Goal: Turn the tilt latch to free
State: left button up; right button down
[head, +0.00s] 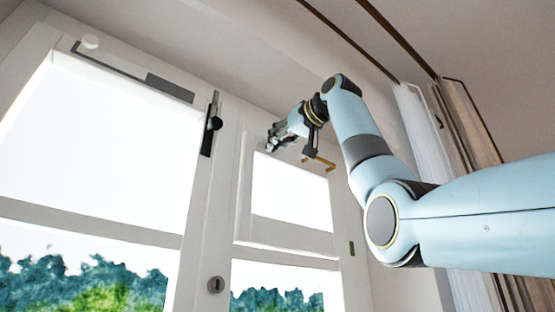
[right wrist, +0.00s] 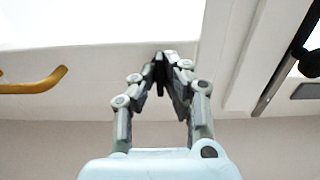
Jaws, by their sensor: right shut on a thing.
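My right gripper (head: 270,143) reaches up to the top rail of the small upper window sash (head: 292,234). In the right wrist view its fingers (right wrist: 164,58) come together at their tips against the white frame. They are shut on a small part there, which I take to be the tilt latch. The fingers hide nearly all of it, so its shape and turn cannot be told. My left gripper is not in view.
A yellow hooked bar (head: 319,162) sticks out right of the gripper and shows in the wrist view (right wrist: 36,84). A black handle (head: 213,124) sits on the post to the left. A round lock (head: 215,285) is lower down. Curtains (head: 470,130) hang at the right.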

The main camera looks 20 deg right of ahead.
jog(key=c, duration=1.4)
grip_release()
jog(key=shift+w, duration=0.15)
jog(key=shift+c, duration=0.2)
jog(key=v, duration=1.2)
